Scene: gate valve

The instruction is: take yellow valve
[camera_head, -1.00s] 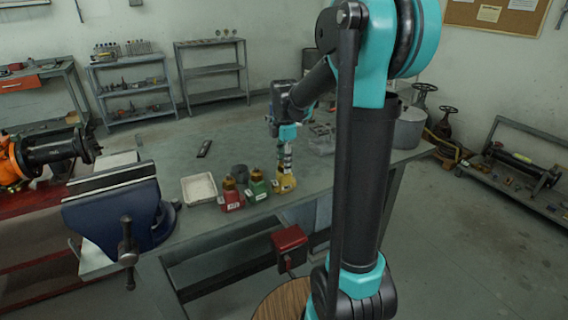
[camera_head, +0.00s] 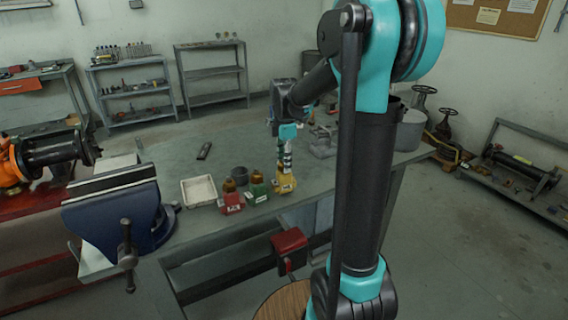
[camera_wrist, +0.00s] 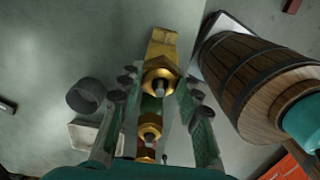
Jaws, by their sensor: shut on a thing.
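The yellow valve (camera_head: 285,184) stands on the workbench at the right end of a row of small valves. In the wrist view its brass top and yellow body (camera_wrist: 161,72) lie between the fingertips. My gripper (camera_head: 286,161) reaches down over it from above and is shut on it; in the wrist view its fingers (camera_wrist: 158,88) are on both sides of the valve. The finger contact itself is partly hidden. The valve appears still at bench level.
A green valve (camera_head: 257,188) stands close to the left of the yellow one, then a red valve (camera_head: 231,199). A dark cup (camera_head: 240,174) and a white tray (camera_head: 198,190) are nearby. A blue vise (camera_head: 115,210) stands further left. The bench behind is mostly clear.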

